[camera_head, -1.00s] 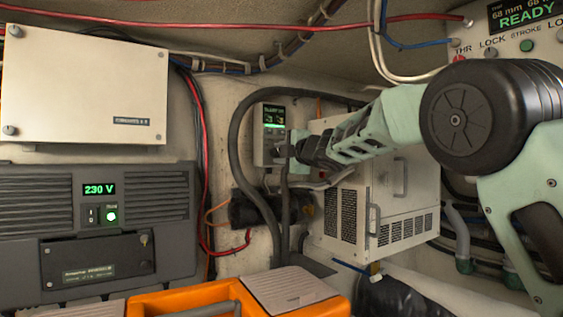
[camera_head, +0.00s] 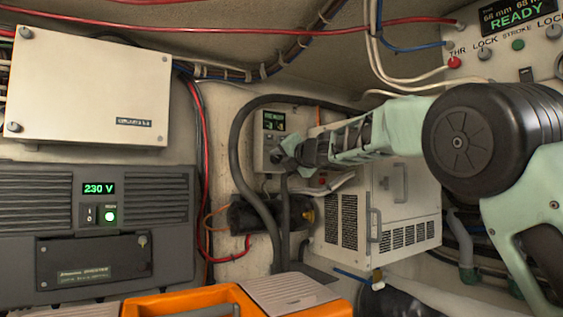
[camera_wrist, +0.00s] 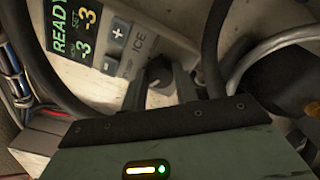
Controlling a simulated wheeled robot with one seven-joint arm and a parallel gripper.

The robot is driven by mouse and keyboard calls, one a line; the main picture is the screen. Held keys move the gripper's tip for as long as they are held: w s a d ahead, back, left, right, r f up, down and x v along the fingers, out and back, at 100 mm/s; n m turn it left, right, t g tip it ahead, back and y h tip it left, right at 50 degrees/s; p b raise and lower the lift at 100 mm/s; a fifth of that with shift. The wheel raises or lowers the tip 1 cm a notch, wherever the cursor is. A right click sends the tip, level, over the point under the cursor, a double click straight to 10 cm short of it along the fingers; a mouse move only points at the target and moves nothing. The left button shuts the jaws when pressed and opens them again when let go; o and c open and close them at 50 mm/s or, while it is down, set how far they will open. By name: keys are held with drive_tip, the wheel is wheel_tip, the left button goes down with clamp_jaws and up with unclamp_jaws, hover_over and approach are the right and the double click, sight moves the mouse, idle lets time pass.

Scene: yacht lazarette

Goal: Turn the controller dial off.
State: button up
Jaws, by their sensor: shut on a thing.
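The controller (camera_head: 263,135) is a small pale box with a lit display on the back wall. The controller dial (camera_wrist: 159,72) is a dark round knob just beyond the buttons. My gripper (camera_wrist: 160,85) has a dark finger on each side of the dial and is shut on it. In the head view my gripper (camera_head: 284,153) reaches the controller's lower part and hides the dial.
A dark inverter (camera_head: 95,225) reads 230 V at left. An orange case (camera_head: 190,300) lies in front.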

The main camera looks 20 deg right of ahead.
drive_tip(key=shift+f+n, duration=0.1)
drive_tip(key=shift+n, duration=0.2)
drive_tip(key=o, duration=1)
drive_tip(key=b+v, duration=0.4)
drive_tip(key=v, duration=1.3)
drive_tip(key=shift+s+b, duration=0.2)
drive_tip(key=shift+b, duration=0.15)
drive_tip(key=shift+d, duration=0.1)
